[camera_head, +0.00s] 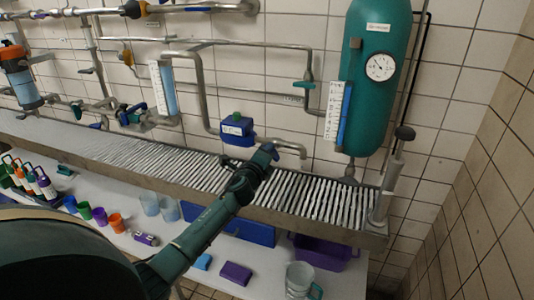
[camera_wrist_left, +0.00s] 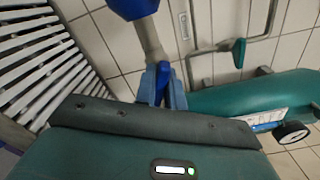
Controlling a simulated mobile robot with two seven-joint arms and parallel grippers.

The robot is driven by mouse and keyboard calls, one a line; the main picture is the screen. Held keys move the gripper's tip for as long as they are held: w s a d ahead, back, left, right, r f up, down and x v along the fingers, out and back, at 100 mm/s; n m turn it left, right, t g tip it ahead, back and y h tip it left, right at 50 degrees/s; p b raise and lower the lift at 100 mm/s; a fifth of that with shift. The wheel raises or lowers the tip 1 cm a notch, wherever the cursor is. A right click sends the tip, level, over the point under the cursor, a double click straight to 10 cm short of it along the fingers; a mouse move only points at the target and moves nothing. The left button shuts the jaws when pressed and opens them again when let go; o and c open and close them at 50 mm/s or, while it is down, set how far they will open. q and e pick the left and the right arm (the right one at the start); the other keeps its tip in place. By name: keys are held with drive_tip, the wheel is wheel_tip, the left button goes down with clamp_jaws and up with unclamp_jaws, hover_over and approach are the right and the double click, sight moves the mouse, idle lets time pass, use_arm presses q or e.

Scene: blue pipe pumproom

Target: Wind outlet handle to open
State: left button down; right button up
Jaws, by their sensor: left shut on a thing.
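The blue valve body (camera_head: 237,130) with a white label sits on the wall pipe above the slatted trough. It shows at the top edge of the wrist view (camera_wrist_left: 133,7). My left gripper (camera_head: 270,151) reaches up in front of its outlet pipe (camera_head: 290,146). In the left wrist view my left gripper (camera_wrist_left: 162,88) is shut on a dark blue piece, which appears to be the outlet handle (camera_wrist_left: 162,81), just beyond the grey pipe end. In the head view the gripper hides the handle. My right gripper is not in view.
The slatted trough (camera_head: 310,196) runs under the pipes. A green tank (camera_head: 377,70) with a gauge (camera_head: 380,67) stands at the right. A green-handled valve (camera_head: 304,85) is above. Cups, bottles and boxes, including a purple crate (camera_head: 322,253), are on the shelf below.

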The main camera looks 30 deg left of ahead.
use_arm(q)
drive_tip(key=n, duration=0.3)
drive_tip(key=shift+f+n, duration=0.2)
drive_tip(key=shift+n, duration=0.2)
drive_tip(key=shift+f+n+b, duration=0.15)
drive_tip(key=shift+n+b, duration=0.2)
drive_tip(key=shift+n, duration=1.55)
drive_tip(key=c, duration=1.5)
unclamp_jaws()
drive_tip(key=v, duration=1.3)
drive_tip(key=shift+s, duration=0.1)
